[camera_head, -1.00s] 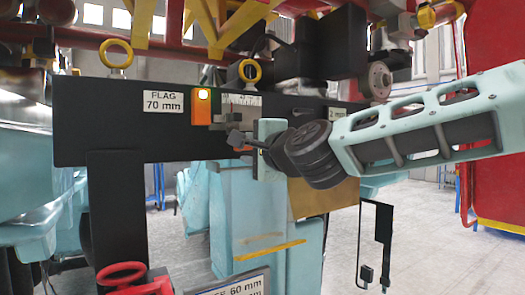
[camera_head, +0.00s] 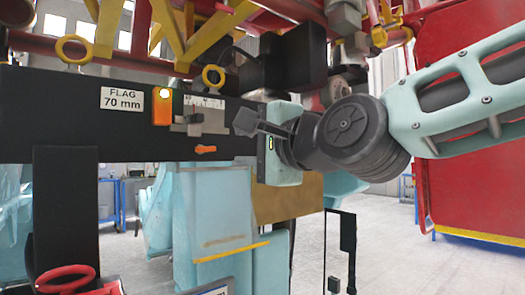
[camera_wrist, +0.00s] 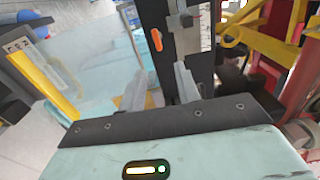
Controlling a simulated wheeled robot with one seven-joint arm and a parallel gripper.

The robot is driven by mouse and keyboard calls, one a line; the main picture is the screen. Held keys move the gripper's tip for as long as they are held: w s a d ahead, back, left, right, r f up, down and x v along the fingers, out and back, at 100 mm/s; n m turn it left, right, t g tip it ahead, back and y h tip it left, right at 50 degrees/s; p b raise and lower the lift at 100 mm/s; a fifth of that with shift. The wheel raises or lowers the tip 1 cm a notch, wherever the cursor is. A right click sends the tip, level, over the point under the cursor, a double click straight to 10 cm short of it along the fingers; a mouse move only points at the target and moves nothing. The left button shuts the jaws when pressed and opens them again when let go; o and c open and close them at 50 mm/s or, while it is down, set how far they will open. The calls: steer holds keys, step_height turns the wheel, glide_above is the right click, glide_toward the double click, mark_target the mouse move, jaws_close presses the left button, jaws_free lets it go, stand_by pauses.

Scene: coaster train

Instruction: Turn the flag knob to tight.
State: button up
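The orange flag knob (camera_head: 206,150) sits on the black beam (camera_head: 60,115), below a grey slider block (camera_head: 207,122) and a white ruled scale (camera_head: 205,102). Its handle lies about level in the head view. In the wrist view the knob (camera_wrist: 157,40) shows ahead of the fingers, unobstructed. My gripper (camera_head: 250,125) is to the right of the knob in the head view, apart from it. In the wrist view my gripper (camera_wrist: 158,80) has its two fingers spread with nothing between them.
A "FLAG 70 mm" sign (camera_head: 122,99) and a lit orange lamp box (camera_head: 163,105) are on the beam left of the scale. Yellow lifting rings (camera_head: 74,50) stand on top. A red handwheel (camera_head: 66,278) is at lower left. Red and yellow train framework is overhead.

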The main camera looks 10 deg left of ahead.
steer(key=shift+p+v, duration=2)
steer(key=shift+p, duration=1.05)
steer(key=shift+f, duration=0.3)
